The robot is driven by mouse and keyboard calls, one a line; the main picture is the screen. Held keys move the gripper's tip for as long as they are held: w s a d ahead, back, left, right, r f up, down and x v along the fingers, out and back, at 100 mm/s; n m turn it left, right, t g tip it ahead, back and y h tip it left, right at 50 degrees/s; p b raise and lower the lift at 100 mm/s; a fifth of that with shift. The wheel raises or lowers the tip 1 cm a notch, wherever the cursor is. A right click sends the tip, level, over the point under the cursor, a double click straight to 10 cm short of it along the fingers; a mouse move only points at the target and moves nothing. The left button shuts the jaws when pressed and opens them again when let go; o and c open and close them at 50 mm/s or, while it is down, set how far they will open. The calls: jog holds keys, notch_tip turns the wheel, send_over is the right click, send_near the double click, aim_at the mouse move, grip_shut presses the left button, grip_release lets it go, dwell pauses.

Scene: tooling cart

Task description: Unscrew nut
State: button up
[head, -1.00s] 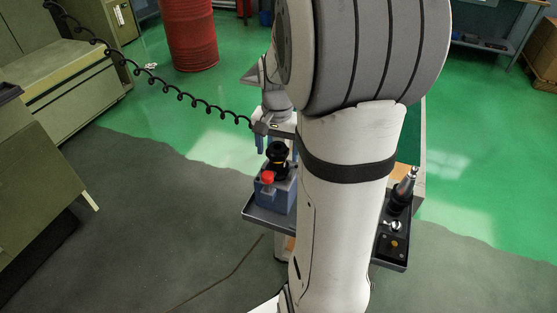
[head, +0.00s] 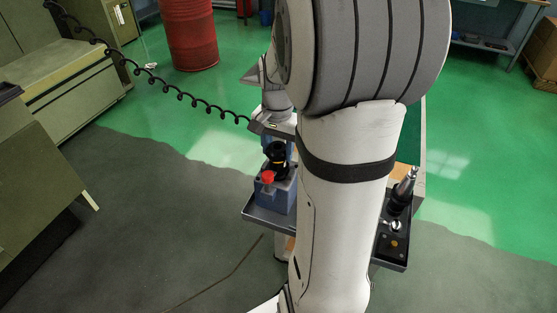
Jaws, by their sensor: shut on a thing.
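A black tool holder with a yellow spot (head: 279,168) sits in a blue-grey fixture block (head: 273,195) with a red knob (head: 267,178). The black nut (head: 275,148) is at the holder's top, though its outline is hard to make out. My gripper (head: 288,151) is at this top, with blue finger showing just behind and right of it. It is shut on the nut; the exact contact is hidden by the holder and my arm.
The dark cart tray (head: 268,222) carries the block on its left side. On its right stand another black and silver tool holder (head: 402,190) and small parts (head: 395,226). My arm hides the tray's middle. A red drum (head: 190,35) stands far behind.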

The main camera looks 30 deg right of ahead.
jog(key=shift+c, duration=1.3)
jog(key=n, duration=0.5)
jog(key=shift+n, duration=0.6)
jog(key=n, duration=0.5)
jog(key=shift+n, duration=0.4)
jog(key=n, duration=0.6)
